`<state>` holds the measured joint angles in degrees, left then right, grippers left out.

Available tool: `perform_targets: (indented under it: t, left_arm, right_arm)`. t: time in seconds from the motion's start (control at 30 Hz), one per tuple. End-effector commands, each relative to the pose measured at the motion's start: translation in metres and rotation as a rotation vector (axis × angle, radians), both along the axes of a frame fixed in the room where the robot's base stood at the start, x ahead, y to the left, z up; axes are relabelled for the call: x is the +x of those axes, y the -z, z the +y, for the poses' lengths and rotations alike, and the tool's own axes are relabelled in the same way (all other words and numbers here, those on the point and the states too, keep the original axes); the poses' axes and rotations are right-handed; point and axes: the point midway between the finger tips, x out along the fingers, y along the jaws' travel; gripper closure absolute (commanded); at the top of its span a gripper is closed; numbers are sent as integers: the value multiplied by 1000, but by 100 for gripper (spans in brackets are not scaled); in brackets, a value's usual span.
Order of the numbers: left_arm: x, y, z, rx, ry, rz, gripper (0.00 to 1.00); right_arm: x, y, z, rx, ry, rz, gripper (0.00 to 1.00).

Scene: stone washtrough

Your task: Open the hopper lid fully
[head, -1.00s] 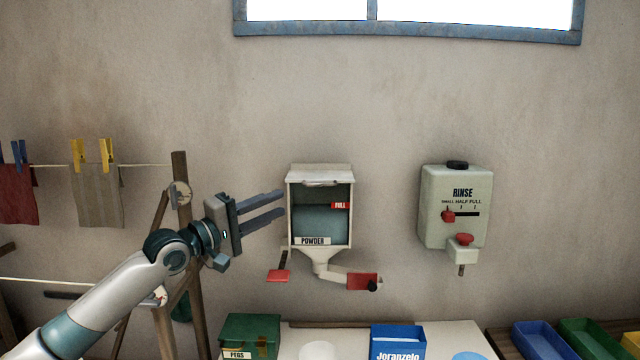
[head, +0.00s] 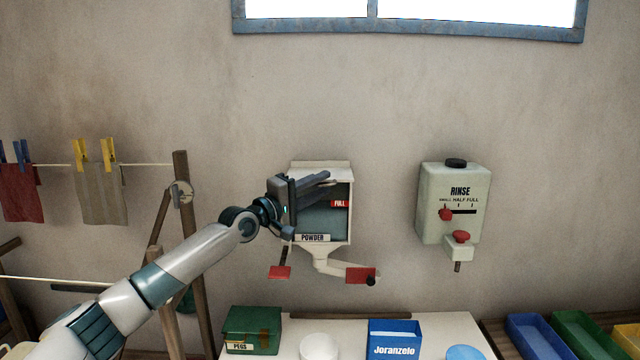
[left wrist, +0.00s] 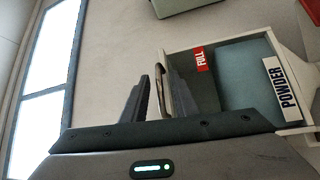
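The powder hopper (head: 351,215) is a pale, wall-mounted box with a bluish front window, a "POWDER" label and a red "FULL" tag. Its pale lid (head: 322,165) shows along the top, looking closed; the handle at its front edge is mostly hidden by my gripper in the head view. In the left wrist view the curved metal handle (left wrist: 165,95) lies between my dark fingers. My left gripper (head: 322,180) is open at the hopper's upper front, fingers on either side of the handle. I cannot tell whether they touch it. My right gripper is out of view.
Below the hopper are a chute and red paddles (head: 360,275). A rinse dispenser (head: 455,205) hangs to the right. A green pegs box (head: 252,330) and a blue box (head: 395,340) stand below. A wooden drying rack (head: 188,220) is at left.

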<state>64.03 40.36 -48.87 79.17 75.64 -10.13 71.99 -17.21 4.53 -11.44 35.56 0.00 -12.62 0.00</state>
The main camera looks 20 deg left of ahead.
Motion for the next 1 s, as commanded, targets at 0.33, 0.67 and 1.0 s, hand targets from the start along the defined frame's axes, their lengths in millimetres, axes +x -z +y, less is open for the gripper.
perform_targets:
  t: [0.33,0.67,1.0]
  left_arm:
    - [3,0,-1,0,0,1,74]
    - [2,0,-1,0,0,1,100]
    - [2,1,-1,1,0,2,100]
  right_arm:
    - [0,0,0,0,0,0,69]
    - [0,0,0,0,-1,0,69]
    - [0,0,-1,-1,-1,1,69]
